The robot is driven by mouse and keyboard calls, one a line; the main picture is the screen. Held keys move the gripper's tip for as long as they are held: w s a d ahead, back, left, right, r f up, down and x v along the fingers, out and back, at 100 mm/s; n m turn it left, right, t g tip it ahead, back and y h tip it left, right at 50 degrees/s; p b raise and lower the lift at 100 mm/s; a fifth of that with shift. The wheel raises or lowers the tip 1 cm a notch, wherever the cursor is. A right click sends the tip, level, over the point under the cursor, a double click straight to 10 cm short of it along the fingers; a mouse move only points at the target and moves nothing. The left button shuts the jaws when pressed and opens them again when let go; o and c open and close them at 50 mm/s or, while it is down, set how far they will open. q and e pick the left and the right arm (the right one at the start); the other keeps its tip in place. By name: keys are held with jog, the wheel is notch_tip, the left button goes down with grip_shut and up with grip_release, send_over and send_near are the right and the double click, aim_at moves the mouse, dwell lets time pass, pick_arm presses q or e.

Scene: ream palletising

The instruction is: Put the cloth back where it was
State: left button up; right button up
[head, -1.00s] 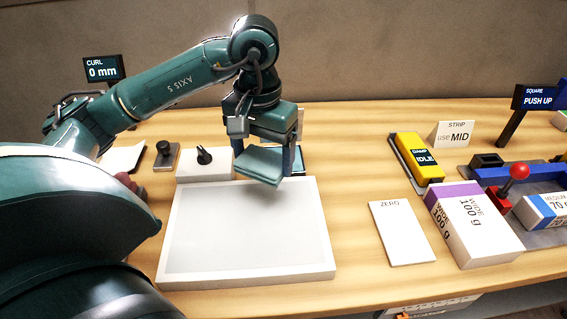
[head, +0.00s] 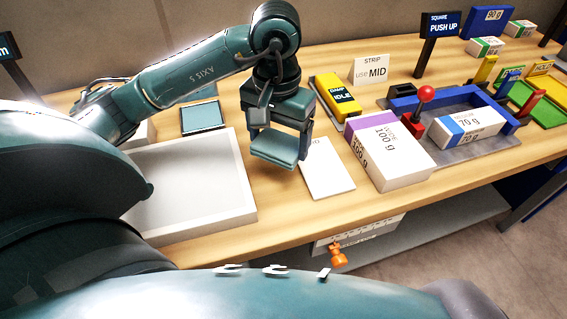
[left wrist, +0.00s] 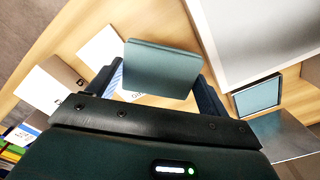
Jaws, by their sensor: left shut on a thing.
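The cloth (head: 274,149) is a folded teal pad. My left gripper (head: 281,136) is shut on it and holds it above the table, between the white tray (head: 245,178) and the ZERO card (head: 328,170). In the left wrist view the cloth (left wrist: 160,68) sits flat between the fingers. A dark-rimmed square holder with a pale teal face (head: 202,116) lies on the table behind the tray; it also shows in the left wrist view (left wrist: 258,95). My right gripper is not in view.
A yellow damp gauge (head: 338,99) and a STRIP card (head: 371,70) stand behind the ZERO card. A wide ream (head: 392,150) and a blue-railed fixture with a red-knobbed lever (head: 426,94) lie to the right. The white tray looks empty.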

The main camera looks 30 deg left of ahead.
pick_arm(q)
notch_tip(320, 180, down, 5)
jog(key=shift+f, duration=0.45)
jog(key=shift+f, duration=0.2)
jog(key=o, duration=0.9)
